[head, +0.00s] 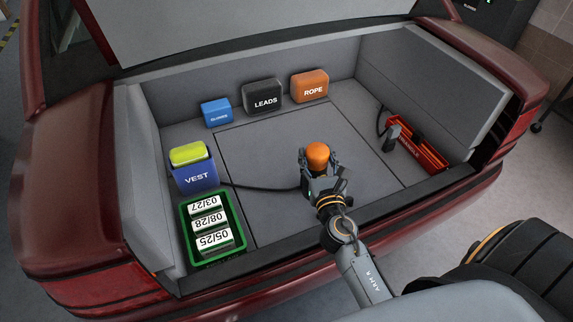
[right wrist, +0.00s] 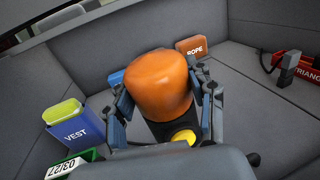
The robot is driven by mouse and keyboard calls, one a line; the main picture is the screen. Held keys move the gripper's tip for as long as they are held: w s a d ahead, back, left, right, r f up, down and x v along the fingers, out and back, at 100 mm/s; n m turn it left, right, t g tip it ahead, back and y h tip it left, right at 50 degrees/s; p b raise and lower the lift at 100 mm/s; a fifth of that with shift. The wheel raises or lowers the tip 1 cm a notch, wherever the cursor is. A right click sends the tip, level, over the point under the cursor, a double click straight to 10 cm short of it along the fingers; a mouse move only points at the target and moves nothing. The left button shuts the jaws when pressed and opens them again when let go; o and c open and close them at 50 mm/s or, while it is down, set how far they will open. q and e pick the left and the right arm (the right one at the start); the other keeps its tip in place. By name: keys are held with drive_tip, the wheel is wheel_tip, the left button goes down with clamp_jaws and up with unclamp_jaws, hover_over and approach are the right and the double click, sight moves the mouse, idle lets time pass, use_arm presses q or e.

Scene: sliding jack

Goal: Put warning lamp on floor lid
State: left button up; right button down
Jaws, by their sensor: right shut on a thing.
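The warning lamp (head: 317,154) has an orange dome; the right wrist view shows the dome (right wrist: 158,85) above a dark body with a yellow round part. My right gripper (head: 319,170) is shut on the lamp, its fingers on both sides below the dome. The lamp looks about upright. The floor lid (head: 270,145) is the grey panel with thin seams in the middle of the car boot floor. The lamp is over the lid; its underside is hidden, so I cannot tell whether it touches. My left gripper is not in view.
Blue (head: 216,112), black LEADS (head: 262,96) and orange ROPE (head: 310,86) boxes stand along the back. A blue VEST bin (head: 195,177) and a green tray (head: 240,252) with dated packs are left. A red TRIANGLE case (head: 418,150) is right. A black cable (head: 262,188) crosses the floor.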

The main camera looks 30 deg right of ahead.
drive_tip(key=w+a+f+b, duration=0.2)
drive_tip(key=w+f+b, duration=0.7)
drive_tip(key=w+f, duration=0.3)
drive_tip(key=shift+w+f, duration=0.2)
drive_tip(key=shift+w, duration=0.05)
drive_tip(key=shift+f+b, duration=0.1)
drive_tip(key=shift+b, duration=0.25)
drive_tip(key=shift+c, duration=2.4)
unclamp_jaws()
drive_tip(key=shift+f, duration=0.1)
